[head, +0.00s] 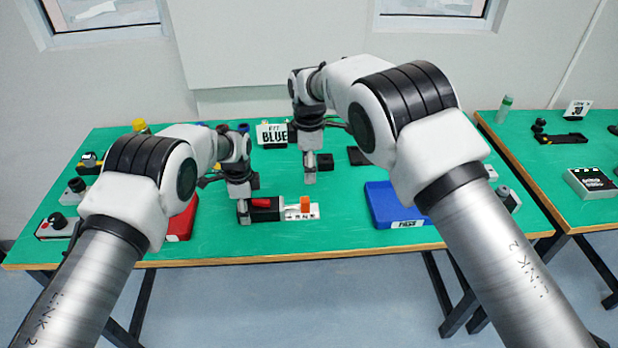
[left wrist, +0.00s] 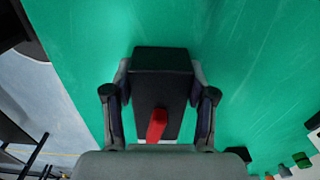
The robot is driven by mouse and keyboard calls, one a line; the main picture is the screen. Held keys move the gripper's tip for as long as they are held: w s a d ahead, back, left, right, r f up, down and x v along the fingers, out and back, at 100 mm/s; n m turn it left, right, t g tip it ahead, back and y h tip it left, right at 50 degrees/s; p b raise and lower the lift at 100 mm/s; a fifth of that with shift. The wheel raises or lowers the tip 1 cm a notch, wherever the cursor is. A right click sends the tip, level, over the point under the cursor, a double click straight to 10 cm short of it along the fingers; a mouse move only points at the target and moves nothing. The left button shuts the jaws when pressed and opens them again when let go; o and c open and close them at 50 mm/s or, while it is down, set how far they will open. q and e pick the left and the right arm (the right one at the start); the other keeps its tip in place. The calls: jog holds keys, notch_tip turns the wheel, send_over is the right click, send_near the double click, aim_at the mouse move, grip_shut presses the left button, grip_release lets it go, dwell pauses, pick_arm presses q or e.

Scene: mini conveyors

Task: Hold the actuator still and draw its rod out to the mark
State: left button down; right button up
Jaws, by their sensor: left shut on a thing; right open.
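The actuator (head: 264,214) is a black block with a red part (head: 261,203) on top, lying near the front middle of the green table. A white marked strip (head: 314,212) extends to its right, with an orange block (head: 305,203) above it. My left gripper (head: 244,217) is shut on the actuator's black body. In the left wrist view, its fingers grip both sides of the black body (left wrist: 163,62), with the red part (left wrist: 156,124) toward the camera. My right gripper (head: 310,178) is open and empty, behind the orange block and apart from it. The rod cannot be made out clearly.
A blue tray (head: 378,202) lies to the right and a red tray (head: 189,208) to the left, partly behind my left arm. Green table surface is clear around the strip.

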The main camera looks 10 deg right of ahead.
pick_arm(q)
jog(key=shift+s+f, duration=0.25)
jog(key=shift+f, duration=0.05)
jog(key=shift+c, duration=1.4)
grip_release()
jog(key=shift+w, duration=0.1)
jog(key=shift+w+r, duration=0.1)
jog(key=shift+w, duration=0.05)
